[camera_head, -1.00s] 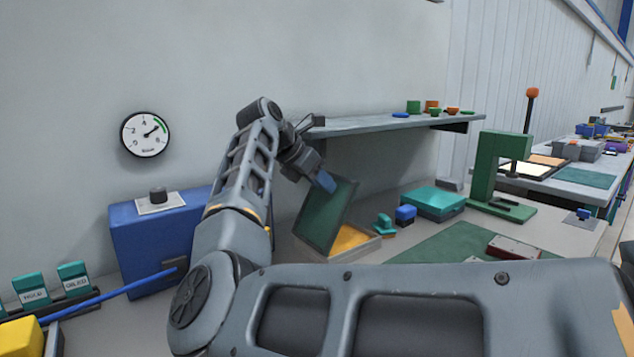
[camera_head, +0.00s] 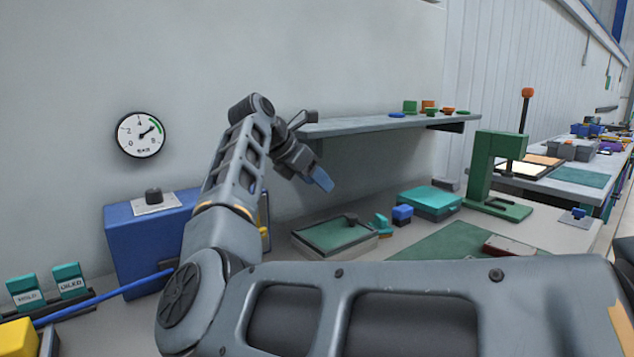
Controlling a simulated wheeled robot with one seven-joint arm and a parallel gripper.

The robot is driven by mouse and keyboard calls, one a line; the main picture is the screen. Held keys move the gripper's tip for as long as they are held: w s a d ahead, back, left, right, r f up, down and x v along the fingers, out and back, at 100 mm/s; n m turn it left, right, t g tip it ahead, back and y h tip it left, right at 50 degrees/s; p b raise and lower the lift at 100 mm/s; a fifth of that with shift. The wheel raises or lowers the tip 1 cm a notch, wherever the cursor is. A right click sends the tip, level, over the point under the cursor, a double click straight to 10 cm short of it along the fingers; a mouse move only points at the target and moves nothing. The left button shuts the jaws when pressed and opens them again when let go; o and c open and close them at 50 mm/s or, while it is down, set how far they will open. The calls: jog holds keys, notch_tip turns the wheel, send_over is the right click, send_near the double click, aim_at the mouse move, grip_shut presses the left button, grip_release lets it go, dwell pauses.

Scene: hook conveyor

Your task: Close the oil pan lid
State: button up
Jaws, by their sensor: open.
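The oil pan (camera_head: 360,252) is a light box on the bench, right of my forearm. Its green lid (camera_head: 337,234) lies flat over the top, with a small dark knob near its far right side. The pan's yellow inside is hidden. My gripper (camera_head: 321,180), with blue fingertips, is open and empty. It is in the air above the lid and apart from it.
A teal case (camera_head: 430,202), a blue block (camera_head: 402,214) and a teal piece (camera_head: 382,224) stand right of the pan. A green press (camera_head: 490,170) is farther right. A shelf (camera_head: 390,124) runs behind. A blue box (camera_head: 150,240) stands at left.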

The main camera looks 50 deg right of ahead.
jog(key=v, duration=0.6)
jog(key=shift+a+r+b, duration=0.25)
jog(key=shift+b, duration=0.05)
jog(key=shift+w, duration=0.1)
